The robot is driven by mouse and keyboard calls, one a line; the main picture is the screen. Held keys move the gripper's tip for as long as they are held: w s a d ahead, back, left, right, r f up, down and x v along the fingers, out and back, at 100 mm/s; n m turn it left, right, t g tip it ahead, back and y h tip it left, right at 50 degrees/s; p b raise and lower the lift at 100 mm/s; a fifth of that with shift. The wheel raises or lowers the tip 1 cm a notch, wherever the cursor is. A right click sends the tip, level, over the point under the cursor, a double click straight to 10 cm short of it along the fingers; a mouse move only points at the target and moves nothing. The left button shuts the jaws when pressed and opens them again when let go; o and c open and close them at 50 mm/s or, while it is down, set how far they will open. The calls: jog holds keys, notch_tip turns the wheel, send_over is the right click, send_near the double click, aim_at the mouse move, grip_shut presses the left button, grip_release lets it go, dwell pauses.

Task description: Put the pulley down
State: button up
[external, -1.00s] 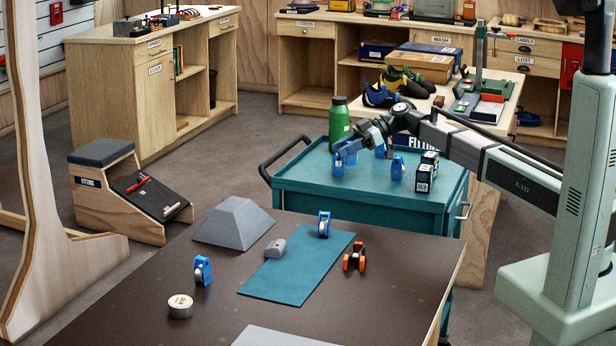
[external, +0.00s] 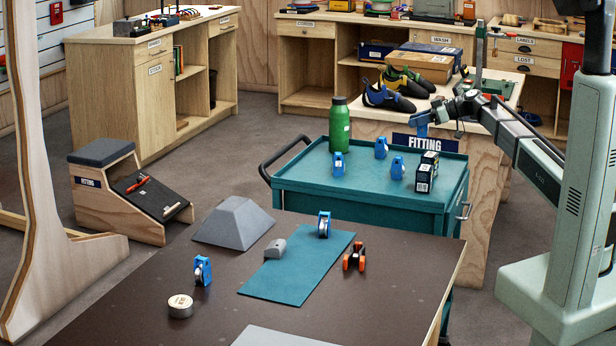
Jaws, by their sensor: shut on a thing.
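My gripper (external: 431,115) is shut on a blue pulley (external: 420,125), small and partly hidden by the jaws. It shows in front of the fitting bench's (external: 372,131) near edge, just above the FITTING sign, beside the climbing shoes; I cannot tell whether the pulley touches anything. Three other blue pulleys stand on the teal cart (external: 300,183): one at the left (external: 338,164), one at the back (external: 380,148) and one at the right (external: 397,168). On the dark table, a blue pulley (external: 324,225) stands on the teal mat (external: 284,285) and another (external: 203,270) left of it.
A green bottle (external: 339,125) and small black-and-white boxes (external: 424,178) stand on the cart. Climbing shoes (external: 388,98) and a cardboard box (external: 417,66) crowd the fitting bench. An orange-and-black device (external: 354,257), a grey block (external: 275,249) and a tape roll (external: 180,306) are on the table.

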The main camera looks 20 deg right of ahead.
jog(key=shift+m+t+h, duration=0.7)
jog(key=shift+m+t, duration=0.1)
jog(key=shift+m, duration=0.1)
jog(key=shift+w+d+f, duration=0.25)
jog(key=shift+w+f, duration=0.05)
jog(key=shift+f, duration=1.3)
jog(key=shift+w+d+f, duration=0.2)
jog(key=shift+w+f, duration=0.15)
jog(key=shift+f, duration=1.3)
jog(key=shift+w+d+f, duration=0.25)
jog(key=shift+w+f, duration=0.05)
jog(key=shift+f, duration=1.3)
jog(key=shift+f, duration=0.1)
jog(key=o, duration=1.1)
jog(key=v, duration=1.2)
